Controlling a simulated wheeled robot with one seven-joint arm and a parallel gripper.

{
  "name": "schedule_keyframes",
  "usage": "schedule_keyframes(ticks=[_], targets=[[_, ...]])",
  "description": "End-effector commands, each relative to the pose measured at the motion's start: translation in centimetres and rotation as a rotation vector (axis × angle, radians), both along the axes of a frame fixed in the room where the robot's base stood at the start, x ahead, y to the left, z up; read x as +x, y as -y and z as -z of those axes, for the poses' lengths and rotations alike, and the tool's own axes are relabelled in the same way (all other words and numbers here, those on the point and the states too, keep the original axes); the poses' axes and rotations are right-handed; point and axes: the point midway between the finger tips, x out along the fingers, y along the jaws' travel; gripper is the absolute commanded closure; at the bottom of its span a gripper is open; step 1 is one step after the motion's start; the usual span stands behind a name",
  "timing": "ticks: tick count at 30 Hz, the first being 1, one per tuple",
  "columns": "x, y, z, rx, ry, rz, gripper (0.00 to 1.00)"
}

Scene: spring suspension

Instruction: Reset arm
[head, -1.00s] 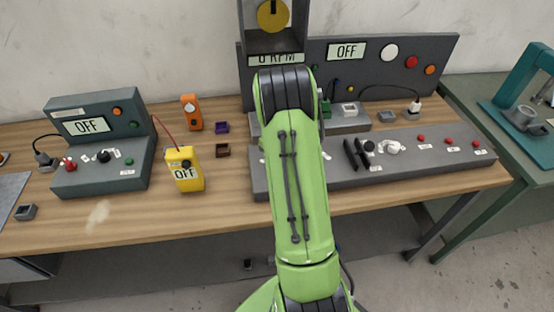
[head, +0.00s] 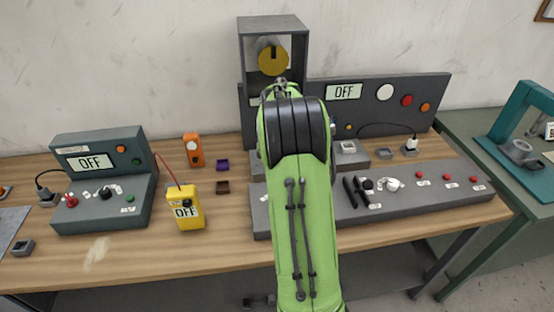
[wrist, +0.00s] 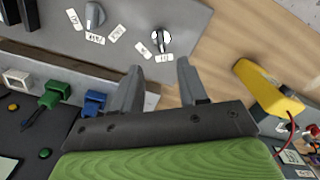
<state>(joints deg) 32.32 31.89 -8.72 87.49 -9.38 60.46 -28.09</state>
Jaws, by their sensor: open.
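My green arm rises through the middle of the head view and hides my gripper there. In the wrist view my gripper (wrist: 160,78) is open, with two grey fingers apart and nothing between them. It is over the bench near a grey panel (wrist: 190,20) with knobs and small labels. A grey knob (wrist: 95,16) and a white-rimmed knob (wrist: 161,40) show beyond the fingers. The task names no other object.
A yellow meter (head: 186,212) reads OFF; it also shows in the wrist view (wrist: 268,88), right of the fingers. A control box (head: 105,185) stands left. A tall frame with a yellow disc (head: 273,60) stands behind my arm. Bare wood (head: 130,258) lies in front.

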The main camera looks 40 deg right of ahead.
Motion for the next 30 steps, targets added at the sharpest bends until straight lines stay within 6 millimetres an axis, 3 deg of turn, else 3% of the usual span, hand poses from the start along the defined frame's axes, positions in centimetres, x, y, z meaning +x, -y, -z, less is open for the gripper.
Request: schedule_keyframes(ticks=[1,6,24,26,29,30], targets=[[0.0,0.0,-1.4,-0.002,0.004,0.000,0.57],[0.0,0.0,-3.3,0.000,0.000,0.000,0.57],[0.0,-0.2,-3.6,0.000,0.002,-0.001,0.57],[0.0,-1.2,-4.5,-0.005,0.017,-0.003,0.57],[-0.5,-5.4,-7.7,-0.020,0.078,-0.013,0.57],[-1.2,-7.7,-9.2,-0.026,0.109,-0.015,0.57]])
